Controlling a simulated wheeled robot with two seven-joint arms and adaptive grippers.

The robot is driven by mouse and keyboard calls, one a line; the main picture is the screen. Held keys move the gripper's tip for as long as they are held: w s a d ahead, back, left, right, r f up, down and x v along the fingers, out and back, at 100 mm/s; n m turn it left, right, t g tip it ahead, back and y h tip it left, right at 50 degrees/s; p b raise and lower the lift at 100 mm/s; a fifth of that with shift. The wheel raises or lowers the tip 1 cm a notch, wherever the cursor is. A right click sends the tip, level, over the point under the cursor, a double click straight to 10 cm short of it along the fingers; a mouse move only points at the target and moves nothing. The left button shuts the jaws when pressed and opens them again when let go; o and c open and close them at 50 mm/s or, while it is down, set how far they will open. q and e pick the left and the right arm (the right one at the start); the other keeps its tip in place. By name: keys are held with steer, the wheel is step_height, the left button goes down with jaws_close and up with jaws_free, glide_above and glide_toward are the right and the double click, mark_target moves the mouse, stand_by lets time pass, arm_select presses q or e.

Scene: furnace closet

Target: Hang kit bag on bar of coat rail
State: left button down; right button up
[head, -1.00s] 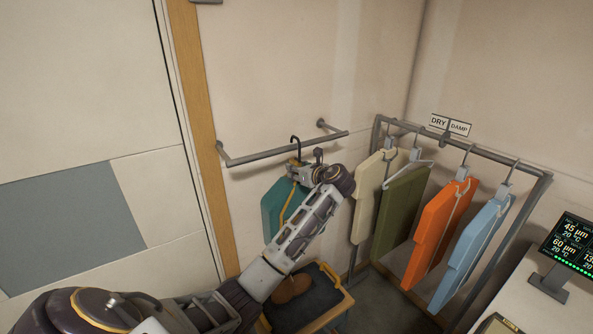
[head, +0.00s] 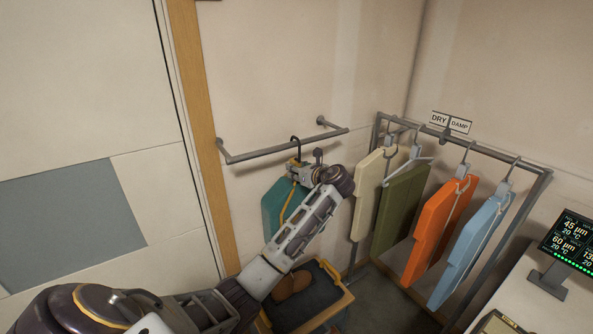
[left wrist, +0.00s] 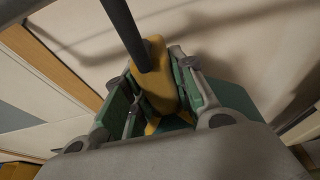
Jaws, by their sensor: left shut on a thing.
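The kit bag (head: 275,203) is teal with a yellow strap and a dark hook (head: 295,141) on top. My left gripper (head: 298,174) is shut on the yellow block under the hook, and the bag hangs below it. In the left wrist view the fingers (left wrist: 158,92) clasp this yellow block (left wrist: 154,78) from both sides, with the dark hook stem rising from it. The grey wall bar of the coat rail (head: 262,153) runs behind the hook. The hook top overlaps the bar in the picture; I cannot tell whether it touches. My right gripper is out of view.
A rack (head: 490,151) to the right holds cream, olive, orange (head: 438,225) and blue hanging items under a DRY/DAMP sign (head: 450,122). A yellow-edged tray (head: 335,308) with brown items stands below my arm. A display (head: 572,240) stands at far right.

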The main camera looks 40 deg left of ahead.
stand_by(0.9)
arm_select(q)
steer(key=c, duration=1.1)
jaws_free()
steer(key=shift+f, duration=0.1)
steer(key=shift+f, duration=0.1)
steer(key=shift+v, duration=6.05)
steer(key=shift+w+n, duration=0.1)
steer(key=shift+n, duration=0.2)
